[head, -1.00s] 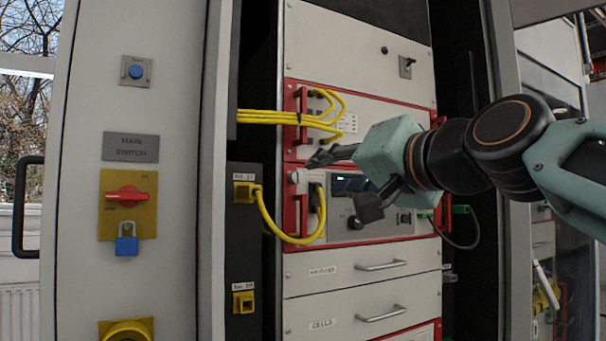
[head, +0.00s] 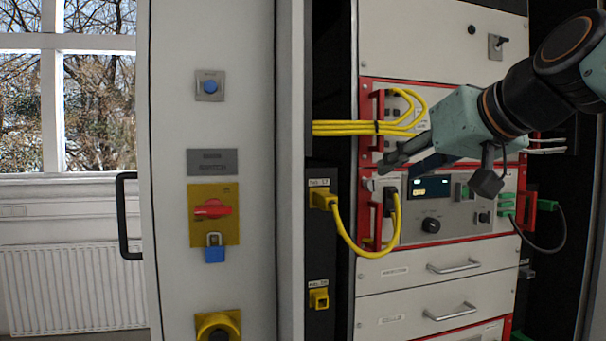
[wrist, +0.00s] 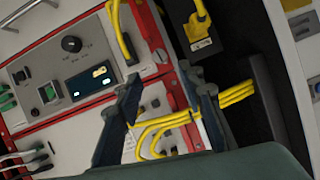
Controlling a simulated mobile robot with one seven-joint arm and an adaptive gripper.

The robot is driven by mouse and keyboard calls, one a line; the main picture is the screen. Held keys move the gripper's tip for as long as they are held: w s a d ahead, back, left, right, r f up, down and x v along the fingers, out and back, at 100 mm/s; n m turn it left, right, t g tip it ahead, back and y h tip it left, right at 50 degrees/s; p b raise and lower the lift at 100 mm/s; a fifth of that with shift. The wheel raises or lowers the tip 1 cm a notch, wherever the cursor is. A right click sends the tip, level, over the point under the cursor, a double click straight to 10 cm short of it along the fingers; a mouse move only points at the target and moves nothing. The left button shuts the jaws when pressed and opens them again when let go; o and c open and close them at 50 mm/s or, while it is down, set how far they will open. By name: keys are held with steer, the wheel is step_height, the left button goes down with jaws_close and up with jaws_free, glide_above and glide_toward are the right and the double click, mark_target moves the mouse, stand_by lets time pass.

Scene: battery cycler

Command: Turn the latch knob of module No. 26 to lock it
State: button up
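The module with the lit display (head: 430,187) sits in the rack below the module with several yellow cables. I cannot read a number 26 on it. A small pale latch knob (head: 369,185) is at its upper left corner, by the red handle (head: 376,222). It seems to show in the wrist view (wrist: 161,56), small, so its angle cannot be told. My gripper (head: 384,162) is in front of the module's upper left, just right of and above the knob in the picture. In the wrist view my gripper (wrist: 168,88) is open, with nothing between its fingers.
Yellow cables (head: 370,128) run from the upper module to the left, close to my fingers. Another yellow cable (head: 350,242) loops from the module to a socket on the dark side panel (head: 320,260). A grey cabinet front with a red main switch (head: 212,209) stands left.

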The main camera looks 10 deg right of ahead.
mark_target(374, 183)
steer(key=x, duration=0.9)
steer(key=shift+f, duration=0.1)
steer(key=shift+c, duration=0.7)
jaws_close()
